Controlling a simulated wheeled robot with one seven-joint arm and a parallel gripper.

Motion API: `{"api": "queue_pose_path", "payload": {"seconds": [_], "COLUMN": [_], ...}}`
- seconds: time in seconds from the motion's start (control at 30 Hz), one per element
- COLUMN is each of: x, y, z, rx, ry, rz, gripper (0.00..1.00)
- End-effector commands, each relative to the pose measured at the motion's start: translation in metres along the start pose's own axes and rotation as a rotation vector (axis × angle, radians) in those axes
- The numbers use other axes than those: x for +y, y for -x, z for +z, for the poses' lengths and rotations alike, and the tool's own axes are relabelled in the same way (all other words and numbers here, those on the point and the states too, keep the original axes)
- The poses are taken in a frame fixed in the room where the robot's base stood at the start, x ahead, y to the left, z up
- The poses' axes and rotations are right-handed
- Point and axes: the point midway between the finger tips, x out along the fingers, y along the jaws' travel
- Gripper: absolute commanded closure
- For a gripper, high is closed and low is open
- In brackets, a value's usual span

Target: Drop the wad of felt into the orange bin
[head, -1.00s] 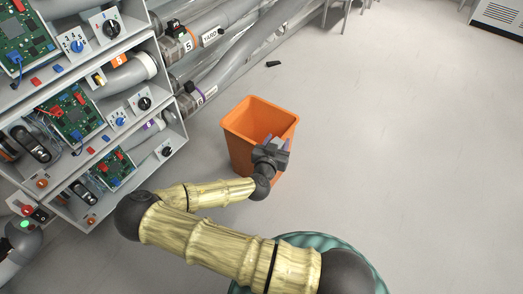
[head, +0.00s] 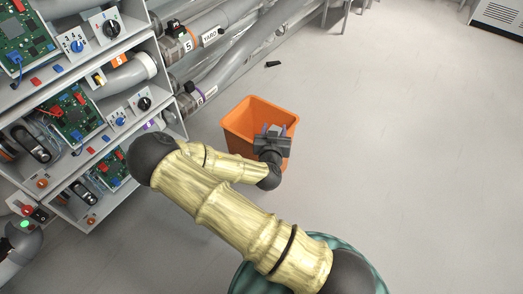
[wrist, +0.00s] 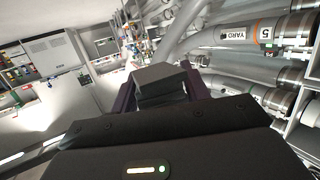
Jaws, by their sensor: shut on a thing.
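The orange bin (head: 236,136) stands upright on the floor in the middle of the head view, its open top facing up. My gripper (head: 272,130) is over the right side of the bin's opening and hides part of its rim. In the wrist view, the purple fingers of my gripper (wrist: 162,86) are shut on a dark grey block-like thing, which I take for the wad of felt (wrist: 161,76). In the head view the wad cannot be made out clearly between the fingers. The bin does not show in the wrist view.
A shelf rack (head: 103,139) with circuit boards, knobs and tubes stands at the left. Grey pipes (head: 235,45) run behind the bin. A small black object (head: 273,64) lies on the floor beyond it. The floor at the right is clear.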

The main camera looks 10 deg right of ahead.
Motion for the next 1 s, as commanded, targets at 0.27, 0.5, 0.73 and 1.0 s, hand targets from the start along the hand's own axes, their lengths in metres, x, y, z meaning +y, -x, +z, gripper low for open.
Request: {"api": "queue_pose_path", "payload": {"seconds": [0.27,0.5,0.73,1.0], "x": [0.000,0.000,-0.003,-0.007], "y": [-0.001,-0.020,-0.038,-0.043], "z": [0.002,0.035,0.085,0.103], "rx": [0.000,-0.002,0.000,0.002], "ry": [0.001,0.017,0.042,0.058], "rz": [-0.004,-0.090,-0.233,-0.296], "gripper": [0.79,0.79,1.00,1.00]}}
